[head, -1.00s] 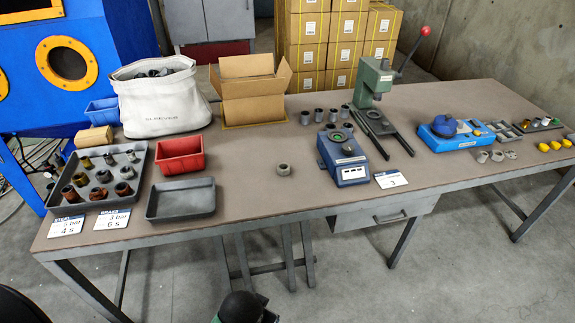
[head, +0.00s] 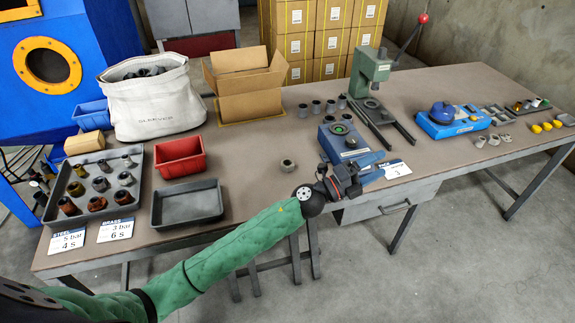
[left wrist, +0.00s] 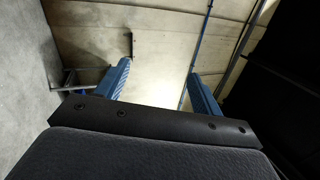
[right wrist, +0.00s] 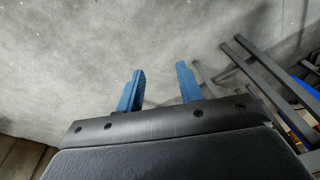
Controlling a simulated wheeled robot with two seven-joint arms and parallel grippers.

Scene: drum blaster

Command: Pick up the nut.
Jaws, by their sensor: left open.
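The nut (head: 288,165) is a small grey ring-shaped piece lying alone on the middle of the table near its front edge, in the head view. My left gripper (head: 368,178) is to the right of the nut, above the front edge and partly in front of the blue device; it is apart from the nut. In the left wrist view the two blue fingers of my left gripper (left wrist: 158,72) are spread with nothing between them. In the right wrist view the fingers of my right gripper (right wrist: 160,72) are apart and empty over the floor. Neither wrist view shows the nut.
A grey tray (head: 157,208) and a red bin (head: 180,170) lie left of the nut. A blue device (head: 333,143) and a green press (head: 367,72) stand to its right. A tray of several fittings (head: 75,213) is at the far left. Table around the nut is clear.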

